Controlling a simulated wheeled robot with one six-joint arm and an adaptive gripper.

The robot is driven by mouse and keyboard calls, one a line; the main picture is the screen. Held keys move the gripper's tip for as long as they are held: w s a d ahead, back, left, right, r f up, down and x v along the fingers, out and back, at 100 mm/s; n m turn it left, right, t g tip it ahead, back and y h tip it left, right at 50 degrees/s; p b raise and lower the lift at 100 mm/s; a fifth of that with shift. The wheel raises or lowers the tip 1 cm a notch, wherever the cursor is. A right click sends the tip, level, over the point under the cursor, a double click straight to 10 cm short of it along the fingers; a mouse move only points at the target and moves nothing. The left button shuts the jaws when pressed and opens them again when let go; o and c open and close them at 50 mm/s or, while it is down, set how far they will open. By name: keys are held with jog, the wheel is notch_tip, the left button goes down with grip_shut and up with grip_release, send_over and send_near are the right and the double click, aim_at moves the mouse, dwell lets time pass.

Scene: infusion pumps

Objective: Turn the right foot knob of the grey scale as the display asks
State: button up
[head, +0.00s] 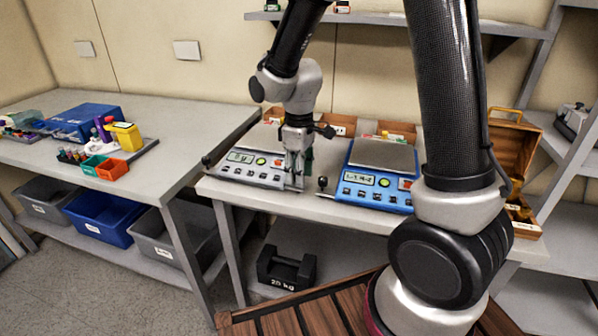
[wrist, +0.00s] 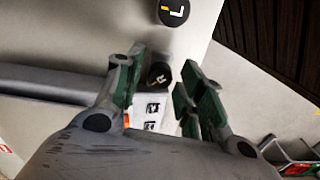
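The grey scale (head: 232,176) stands on the middle bench, with a small lit display (head: 241,157) whose characters are too small to read surely. My gripper (head: 297,172) points down at the scale's right end and hides the right foot knob in the head view. In the wrist view, that black knob (wrist: 158,75) with a yellowish mark sits between my green-padded fingers (wrist: 162,92). The fingers are open, with a gap to the knob at the right finger; contact on the left is unclear. The scale's left foot knob (head: 207,161) stands clear.
A blue scale (head: 378,180) stands close on the right. A black knob (head: 322,183) stands between the scales; a marked knob (wrist: 173,11) also shows beyond my fingers in the wrist view. Boxes (head: 338,126) line the back. The bench's front edge is near.

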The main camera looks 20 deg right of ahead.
notch_tip(320, 180, up, 12)
dwell(0.7)
dwell(0.4)
jog(key=s+d+r+m+t, duration=0.2)
jog(key=s+d+r+m, duration=0.1)
jog(key=s+d, duration=0.4)
jog(key=s+d+r+m+t, duration=0.2)
jog(key=s+d+r+m, duration=0.2)
jog(key=s, duration=0.8)
jog(key=d+m, duration=0.2)
jog(key=d, duration=0.1)
jog(key=shift+s+d+m, duration=0.25)
jog(key=shift+d+m, duration=0.05)
jog(key=shift+r, duration=0.1)
dwell(2.3)
